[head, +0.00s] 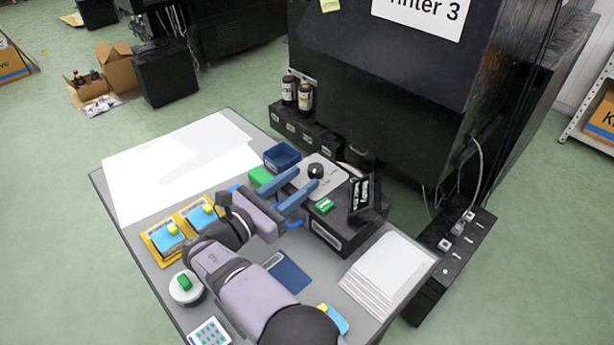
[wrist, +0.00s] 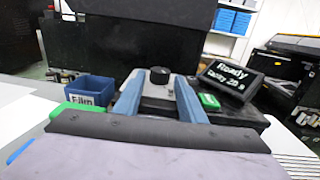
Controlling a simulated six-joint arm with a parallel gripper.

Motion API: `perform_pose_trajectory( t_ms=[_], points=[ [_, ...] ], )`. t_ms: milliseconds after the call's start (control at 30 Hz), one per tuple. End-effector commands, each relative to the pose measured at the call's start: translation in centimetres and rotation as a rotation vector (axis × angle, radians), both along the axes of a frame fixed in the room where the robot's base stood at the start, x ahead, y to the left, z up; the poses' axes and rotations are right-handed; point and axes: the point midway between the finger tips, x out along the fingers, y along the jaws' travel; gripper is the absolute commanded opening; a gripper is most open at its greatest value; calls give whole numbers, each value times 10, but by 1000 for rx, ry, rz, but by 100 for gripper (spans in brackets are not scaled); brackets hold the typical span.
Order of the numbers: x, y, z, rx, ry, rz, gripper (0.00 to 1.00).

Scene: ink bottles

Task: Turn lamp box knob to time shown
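The lamp box (head: 345,222) is a black box on the grey table, with a light grey plate on top that carries a black round knob (head: 315,170). In the wrist view the knob (wrist: 160,76) stands just beyond and between the fingertips, apart from them. A tilted black display (wrist: 229,80) on the box reads "Ready" with a smaller line below, which I read only roughly as "Facility 20 s". A green button (wrist: 209,101) is on the box near the display. My gripper (head: 309,188) is open and empty, with its blue fingers pointing at the knob.
A blue bin labelled "Film" (wrist: 88,90) stands left of the box, with a green block (head: 261,177) near it. White sheets (head: 180,165) cover the table's far left. Yellow trays (head: 165,240) lie left of my arm, and a paper stack (head: 388,272) lies at right.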

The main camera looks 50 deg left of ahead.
Motion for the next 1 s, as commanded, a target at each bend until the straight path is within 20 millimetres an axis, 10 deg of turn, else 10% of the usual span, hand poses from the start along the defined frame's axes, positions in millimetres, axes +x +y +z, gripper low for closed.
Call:
perform_pose_trajectory(
  t_ms=[333,1000],
  points=[
    [-32,-2,0,0,-1,-1,37],
    [-22,-12,17,88,64,-50,37]
  ],
)
